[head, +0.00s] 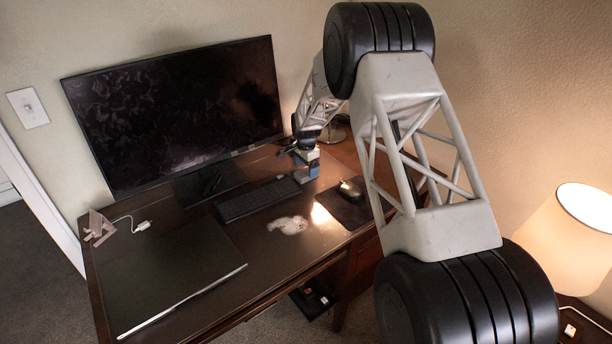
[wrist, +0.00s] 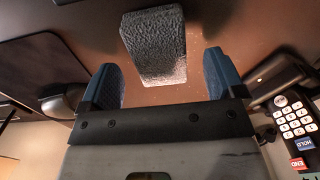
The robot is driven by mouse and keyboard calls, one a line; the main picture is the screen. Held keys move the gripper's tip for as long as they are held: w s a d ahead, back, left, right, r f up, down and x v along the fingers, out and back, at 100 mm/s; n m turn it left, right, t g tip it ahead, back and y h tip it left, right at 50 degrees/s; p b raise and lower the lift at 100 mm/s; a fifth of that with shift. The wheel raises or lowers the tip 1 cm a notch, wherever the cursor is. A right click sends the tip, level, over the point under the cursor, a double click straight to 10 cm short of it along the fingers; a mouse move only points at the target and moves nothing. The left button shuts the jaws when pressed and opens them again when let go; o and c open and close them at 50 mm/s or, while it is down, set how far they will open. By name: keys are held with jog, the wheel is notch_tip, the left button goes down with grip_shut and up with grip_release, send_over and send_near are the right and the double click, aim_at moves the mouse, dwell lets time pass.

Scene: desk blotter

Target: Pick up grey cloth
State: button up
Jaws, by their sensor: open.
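A grey, rough-textured folded cloth (wrist: 153,45) lies on the brown desk surface in the wrist view, just beyond my fingertips and roughly centred between them. My gripper (wrist: 162,82) is open and empty, with one blue finger on each side of the cloth's near end. I cannot tell how high the fingers are above the desk. In the head view my gripper (head: 306,168) points down over the back of the desk, right of the keyboard. I cannot make out the grey cloth there.
A handset with number keys (wrist: 295,120) lies close to the right finger. A dark rounded object (wrist: 62,100) is left of the fingers. The head view shows a keyboard (head: 258,198), a mouse (head: 350,189), a monitor (head: 175,115) and a pale crumpled patch (head: 288,225).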

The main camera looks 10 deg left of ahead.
jog(key=shift+f, duration=1.3)
jog(key=c, duration=1)
jog(key=shift+r, duration=0.2)
jog(key=shift+r, duration=0.55)
jog(key=shift+s+d+r, duration=0.1)
jog(key=shift+s+r, duration=0.15)
jog(key=shift+r, duration=0.3)
jog(key=shift+s+d+r, duration=0.1)
jog(key=shift+s+r, duration=0.1)
jog(key=shift+r, duration=0.35)
jog(key=s+d, duration=0.1)
jog(key=s, duration=0.3)
jog(key=s+d+r, duration=0.1)
jog(key=s+d, duration=0.1)
jog(key=s, duration=0.3)
jog(key=s+d, duration=0.2)
jog(key=s, duration=0.3)
jog(key=shift+s+r, duration=0.15)
